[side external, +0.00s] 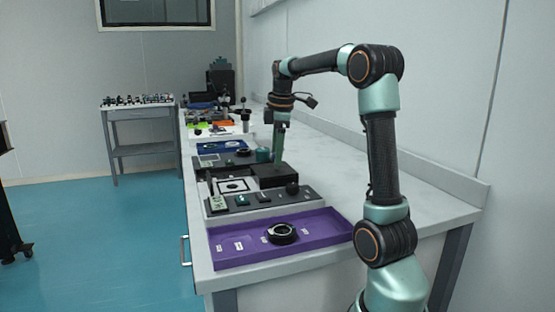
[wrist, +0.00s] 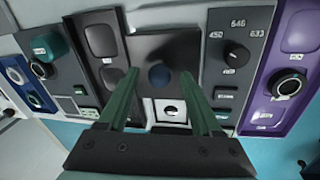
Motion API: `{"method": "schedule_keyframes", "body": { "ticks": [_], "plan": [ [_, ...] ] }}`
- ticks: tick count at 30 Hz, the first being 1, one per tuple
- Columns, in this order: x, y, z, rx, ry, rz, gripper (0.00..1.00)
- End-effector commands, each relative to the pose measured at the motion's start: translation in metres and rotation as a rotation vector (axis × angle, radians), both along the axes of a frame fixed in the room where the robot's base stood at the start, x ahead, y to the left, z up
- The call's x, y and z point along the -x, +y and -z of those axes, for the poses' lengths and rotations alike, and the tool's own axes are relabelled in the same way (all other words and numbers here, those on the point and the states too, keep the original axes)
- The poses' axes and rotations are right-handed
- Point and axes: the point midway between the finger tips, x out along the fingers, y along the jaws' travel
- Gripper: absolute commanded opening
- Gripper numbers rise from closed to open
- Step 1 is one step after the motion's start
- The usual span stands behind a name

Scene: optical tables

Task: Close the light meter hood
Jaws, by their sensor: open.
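The light meter is a grey panel unit (side external: 262,200) on the bench. Its hood (side external: 278,181) is a black box at the back of the unit, beside a bare white plate with a dark square mark (side external: 233,186). In the wrist view the hood (wrist: 160,45) is a dark square with a round dark knob (wrist: 160,76). The white plate with a round hole (wrist: 171,111) shows uncovered below it. My gripper (wrist: 160,74) is open, its green fingers on either side of the knob; contact cannot be told. In the side view my gripper (side external: 279,156) points down above the hood.
A black dial (wrist: 236,55) with printed numbers sits right of the hood. A purple tray (side external: 310,238) with a black ring (side external: 282,233) lies at the near end. Another grey unit (side external: 215,160) and a blue tray (side external: 222,147) stand beyond. The bench's right side is clear.

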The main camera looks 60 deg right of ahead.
Motion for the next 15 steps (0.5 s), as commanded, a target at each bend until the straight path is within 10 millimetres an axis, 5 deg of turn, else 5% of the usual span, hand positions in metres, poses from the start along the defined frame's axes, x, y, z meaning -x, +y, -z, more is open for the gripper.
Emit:
{"method": "schedule_keyframes", "body": {
  "ticks": [9, 14, 15],
  "plan": [
    [-0.0002, -0.0004, 0.0028, 0.000, 0.000, 0.000, 0.66],
    [-0.0002, -0.0003, 0.0026, 0.000, 0.000, 0.000, 0.05],
    [-0.0002, -0.0003, 0.0025, -0.001, 0.001, 0.000, 0.00]
  ]
}}
